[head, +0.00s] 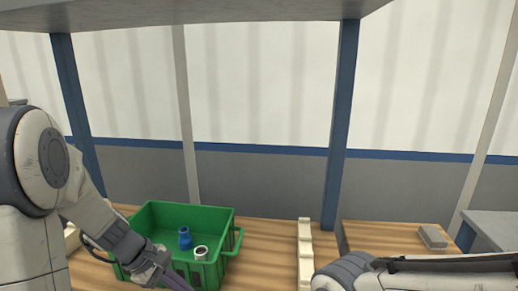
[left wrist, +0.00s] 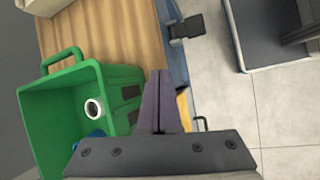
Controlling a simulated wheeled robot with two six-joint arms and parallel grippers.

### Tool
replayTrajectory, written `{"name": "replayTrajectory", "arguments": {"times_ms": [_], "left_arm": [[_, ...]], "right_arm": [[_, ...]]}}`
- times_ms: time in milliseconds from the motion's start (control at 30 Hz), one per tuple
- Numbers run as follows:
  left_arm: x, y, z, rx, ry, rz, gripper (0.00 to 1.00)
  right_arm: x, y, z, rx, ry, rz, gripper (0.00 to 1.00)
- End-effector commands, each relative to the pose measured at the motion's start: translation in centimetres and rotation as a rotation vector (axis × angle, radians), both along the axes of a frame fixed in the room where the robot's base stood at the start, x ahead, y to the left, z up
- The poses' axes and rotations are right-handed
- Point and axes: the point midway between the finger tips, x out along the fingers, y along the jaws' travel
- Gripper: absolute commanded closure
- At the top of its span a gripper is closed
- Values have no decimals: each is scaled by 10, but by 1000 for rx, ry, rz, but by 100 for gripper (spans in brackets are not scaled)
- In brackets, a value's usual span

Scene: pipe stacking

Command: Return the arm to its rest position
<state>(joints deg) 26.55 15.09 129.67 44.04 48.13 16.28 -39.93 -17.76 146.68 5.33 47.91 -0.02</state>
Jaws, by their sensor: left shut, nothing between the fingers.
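My left gripper (head: 178,283) is at the lower edge of the head view, in front of the green crate. In the left wrist view its two dark fingers (left wrist: 162,102) are together with nothing between them, beside the crate wall. The green crate (head: 222,222) stands on the wooden table and holds a blue pipe piece (head: 185,238) and a white pipe piece (head: 201,253). The white piece (left wrist: 93,108) shows its round open end in the left wrist view; the blue one (left wrist: 96,134) is partly hidden there. My right arm (head: 420,272) crosses the lower right; its gripper is out of view.
A cream notched rack (head: 305,255) stands on the table right of the crate. A grey block (head: 432,237) lies on the wooden surface further right, near a grey table (head: 495,225). Blue posts (head: 340,130) rise behind. Bare wood lies between crate and rack.

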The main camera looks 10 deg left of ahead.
Motion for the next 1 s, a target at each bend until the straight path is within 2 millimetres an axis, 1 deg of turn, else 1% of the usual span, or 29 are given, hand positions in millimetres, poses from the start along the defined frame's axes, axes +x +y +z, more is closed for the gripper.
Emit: {"name": "replayTrajectory", "arguments": {"times_ms": [33,100,167,200,267,300,400,533,600,700,800,1000], "left_arm": [[-11,-33,18,43,-25,-171,100],[-29,-67,31,100,-56,-389,100],[-48,-92,42,146,-88,-575,100],[-61,-107,49,176,-111,-697,100],[-81,-125,59,221,-150,-881,100],[-95,-135,65,251,-179,-1003,100],[-127,-154,79,320,-256,-1295,100],[-160,-165,93,394,-355,-1608,100],[-171,-167,97,423,-398,-1730,100],[-181,-169,101,450,-441,-1841,100],[-185,-169,102,463,-460,-1891,100],[-185,-169,102,463,-460,-1891,100]], "right_arm": [[0,0,10,0,0,0,100],[0,0,16,0,0,0,100],[0,0,21,0,0,0,100],[0,0,25,0,0,0,100],[0,0,30,0,0,0,100],[0,0,34,0,0,0,100],[0,0,42,0,0,0,100],[0,0,51,0,0,0,100],[0,0,54,0,0,0,100],[0,0,56,0,0,0,100],[0,0,56,0,0,0,100],[0,0,56,0,0,0,100]]}}
